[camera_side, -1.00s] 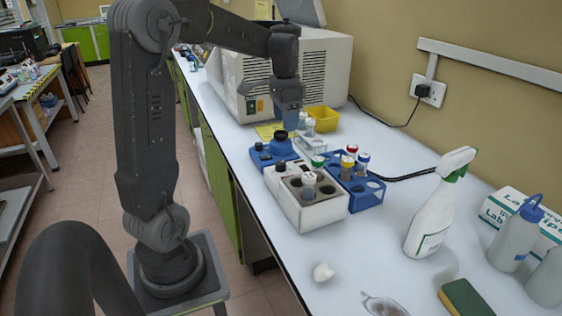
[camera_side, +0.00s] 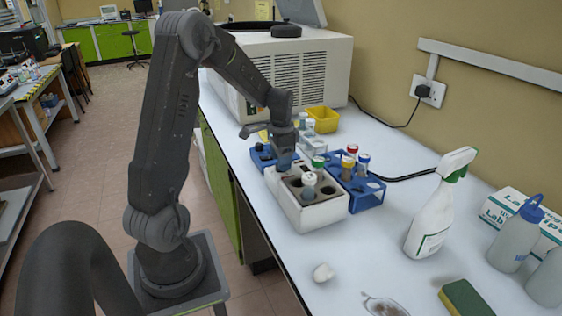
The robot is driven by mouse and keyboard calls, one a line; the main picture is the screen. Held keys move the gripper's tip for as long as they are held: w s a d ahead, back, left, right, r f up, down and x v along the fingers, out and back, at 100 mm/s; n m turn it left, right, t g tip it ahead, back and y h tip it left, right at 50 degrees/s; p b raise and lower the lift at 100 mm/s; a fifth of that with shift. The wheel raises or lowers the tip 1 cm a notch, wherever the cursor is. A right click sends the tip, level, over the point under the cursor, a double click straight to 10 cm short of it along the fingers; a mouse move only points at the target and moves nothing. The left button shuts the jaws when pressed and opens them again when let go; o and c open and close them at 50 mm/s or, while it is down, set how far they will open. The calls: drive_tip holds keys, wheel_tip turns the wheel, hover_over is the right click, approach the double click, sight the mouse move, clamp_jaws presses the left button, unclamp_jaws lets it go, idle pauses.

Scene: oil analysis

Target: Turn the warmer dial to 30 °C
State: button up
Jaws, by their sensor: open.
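The warmer (camera_side: 318,214) is a white block with round wells on top, standing on the bench. A white-capped tube (camera_side: 309,180) stands in one of its wells. My gripper (camera_side: 284,167) is open and points down at the back left corner of the warmer's top, where the dark dial sits. The fingers cover the dial, so its setting and any contact with it cannot be seen.
A blue device (camera_side: 262,156) stands behind the warmer, partly hidden by my gripper. A blue rack (camera_side: 367,199) with capped tubes stands close on the right. A yellow bin (camera_side: 323,119) and a large white machine (camera_side: 327,72) are behind. A spray bottle (camera_side: 434,215) stands front right.

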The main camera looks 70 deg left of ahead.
drive_tip(key=shift+f, duration=0.65)
drive_tip(key=c, duration=0.9)
drive_tip(key=shift+n, duration=0.4)
drive_tip(key=n, duration=0.4)
drive_tip(key=shift+n, duration=2.6)
